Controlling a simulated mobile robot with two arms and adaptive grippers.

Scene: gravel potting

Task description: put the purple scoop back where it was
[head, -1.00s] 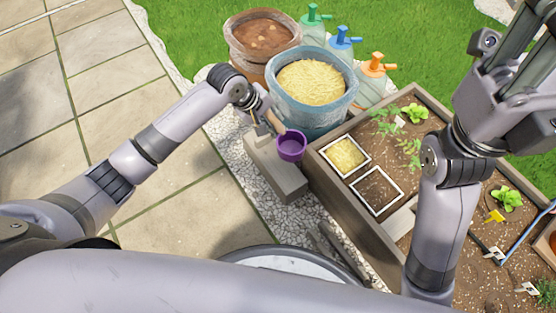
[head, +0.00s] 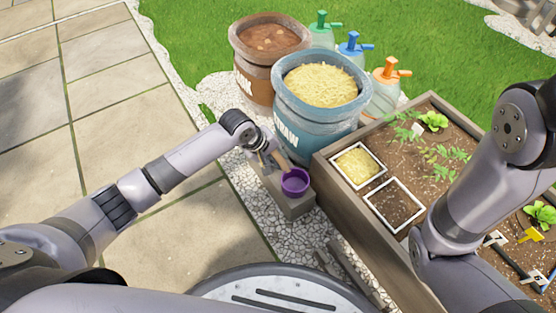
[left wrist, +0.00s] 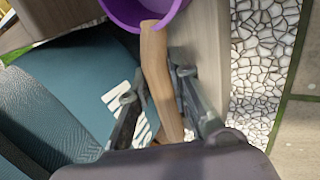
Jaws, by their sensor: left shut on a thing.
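The purple scoop (head: 296,182) has a round cup and a wooden handle. Its cup is over the grey block (head: 300,206) beside the planter box; I cannot tell whether it rests on it. My left gripper (head: 272,158) is shut on the wooden handle. In the left wrist view the handle (left wrist: 158,75) runs between the fingers (left wrist: 160,105), and part of the purple cup (left wrist: 140,10) shows at the top. My right gripper is almost wholly out of the head view at the top right, so its fingers are not seen.
The straw bin (head: 318,128) stands just behind the scoop, with a brown bin (head: 258,82) behind it. Spray bottles (head: 386,90) stand to the right. The planter box (head: 345,205) has a straw-filled square (head: 358,165) and a soil-filled square (head: 394,204). Paving lies open at left.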

